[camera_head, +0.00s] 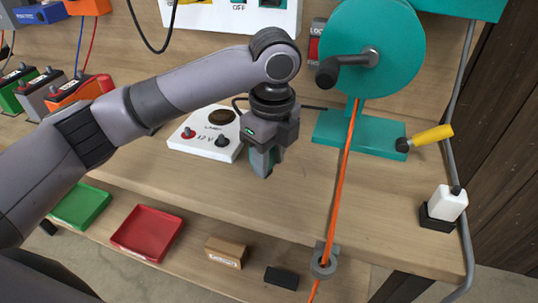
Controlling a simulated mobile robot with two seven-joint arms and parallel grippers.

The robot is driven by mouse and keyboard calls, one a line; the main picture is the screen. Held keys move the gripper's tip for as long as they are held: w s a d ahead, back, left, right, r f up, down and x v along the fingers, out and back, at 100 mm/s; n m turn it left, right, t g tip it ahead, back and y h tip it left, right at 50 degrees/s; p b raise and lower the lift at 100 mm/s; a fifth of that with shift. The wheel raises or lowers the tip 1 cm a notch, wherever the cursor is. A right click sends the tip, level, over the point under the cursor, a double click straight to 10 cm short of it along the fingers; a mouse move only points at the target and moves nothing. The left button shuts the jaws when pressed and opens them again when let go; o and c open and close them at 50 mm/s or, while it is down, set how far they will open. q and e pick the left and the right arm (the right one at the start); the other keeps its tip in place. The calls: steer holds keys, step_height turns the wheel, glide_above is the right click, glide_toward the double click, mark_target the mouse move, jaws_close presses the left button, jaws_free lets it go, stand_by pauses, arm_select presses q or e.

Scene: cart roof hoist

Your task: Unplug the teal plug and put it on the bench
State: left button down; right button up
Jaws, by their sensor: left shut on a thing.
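My left gripper (264,164) points down above the bench (205,183), just right of the white 12 V lamp box. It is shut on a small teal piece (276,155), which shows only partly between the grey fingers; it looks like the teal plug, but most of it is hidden. I cannot tell whether it touches the bench top. A white panel (220,18) marked OFF is on the back board, cut by the top edge, with a dark teal part on it. My right gripper is not in view.
The white lamp box (190,142) stands left of the gripper. A teal winch (375,45) with a crank, yellow-handled lever (430,138) and taut orange rope (343,175) stands at right. A white bottle (447,203) is near the right edge. Bench is clear between gripper and rope.

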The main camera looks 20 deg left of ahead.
arm_select(q)
steer(key=shift+f, duration=0.55)
steer(key=c, duration=0.6)
jaws_free()
